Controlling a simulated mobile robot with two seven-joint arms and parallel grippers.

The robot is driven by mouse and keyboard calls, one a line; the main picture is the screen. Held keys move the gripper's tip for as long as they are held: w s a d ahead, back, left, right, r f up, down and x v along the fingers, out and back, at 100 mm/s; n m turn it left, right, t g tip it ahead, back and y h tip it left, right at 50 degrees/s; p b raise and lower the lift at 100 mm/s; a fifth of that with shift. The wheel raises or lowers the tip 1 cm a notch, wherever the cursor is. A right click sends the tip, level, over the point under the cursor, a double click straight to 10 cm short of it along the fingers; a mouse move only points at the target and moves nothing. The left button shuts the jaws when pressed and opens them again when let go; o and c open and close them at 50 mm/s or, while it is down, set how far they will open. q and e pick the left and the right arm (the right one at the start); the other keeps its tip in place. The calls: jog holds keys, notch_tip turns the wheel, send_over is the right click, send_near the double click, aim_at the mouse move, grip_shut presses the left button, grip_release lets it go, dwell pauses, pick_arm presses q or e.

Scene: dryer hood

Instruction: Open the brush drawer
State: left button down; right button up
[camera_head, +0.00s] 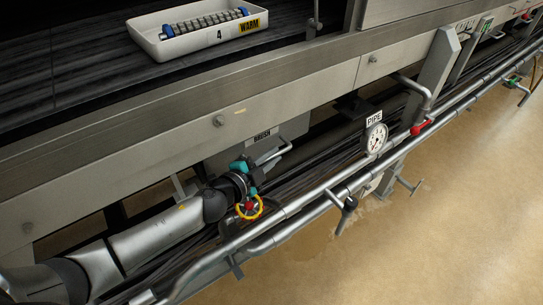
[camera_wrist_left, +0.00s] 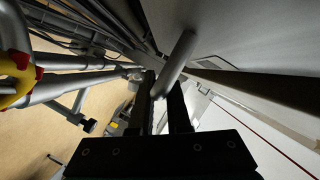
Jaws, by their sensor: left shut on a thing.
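The brush drawer (camera_head: 232,158) is a grey box under the steel frame, with a dark BRUSH label on its front. Its handle is a grey bar (camera_head: 278,152) that sticks out below the label. My left gripper (camera_head: 253,174), with teal and black parts, is at the near end of this bar. In the left wrist view the handle bar (camera_wrist_left: 180,55) runs down between the two dark fingers of the left gripper (camera_wrist_left: 162,92), which is shut on it. The fingers are partly hidden in the head view. My right gripper is not in view.
A yellow ring valve (camera_head: 249,207) sits close below the left gripper. A white tray (camera_head: 160,42) rests above. The tan floor is clear at right.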

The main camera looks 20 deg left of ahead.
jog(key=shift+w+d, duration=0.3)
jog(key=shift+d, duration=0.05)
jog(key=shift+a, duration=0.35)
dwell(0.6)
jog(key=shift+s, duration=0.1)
pick_arm(q)
jog(key=s+d+p, duration=0.1)
jog(key=s+d, duration=0.9)
jog(key=d, duration=0.3)
jog(key=shift+s+d, duration=0.15)
jog(key=shift+s, duration=0.05)
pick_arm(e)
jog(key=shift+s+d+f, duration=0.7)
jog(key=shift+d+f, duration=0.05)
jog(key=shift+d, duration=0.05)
pick_arm(q)
jog(key=c, duration=1)
grip_release()
jog(key=shift+c, duration=0.2)
jog(key=shift+o, duration=0.8)
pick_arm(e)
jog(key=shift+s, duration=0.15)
